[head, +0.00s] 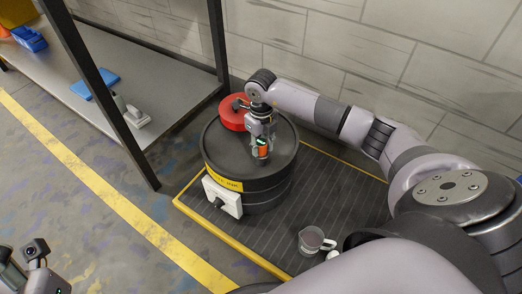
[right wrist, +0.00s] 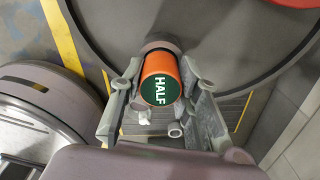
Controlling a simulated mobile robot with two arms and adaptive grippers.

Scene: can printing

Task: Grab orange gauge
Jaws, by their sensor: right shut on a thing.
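In the head view the gauge (head: 262,151) shows between the fingers of my right gripper (head: 261,146), over the top of a black drum (head: 225,150). I cannot tell whether the gauge touches the drum. Part of my left arm (head: 35,262) shows at the bottom left; its fingers are not clear.
A red round object (head: 233,115) sits on the drum's far side. A white box (head: 222,197) is on the drum's front. A clear jug (head: 312,240) stands on the dark yellow-edged platform (head: 335,190). A grey shelf (head: 75,65) stands left, a wall behind.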

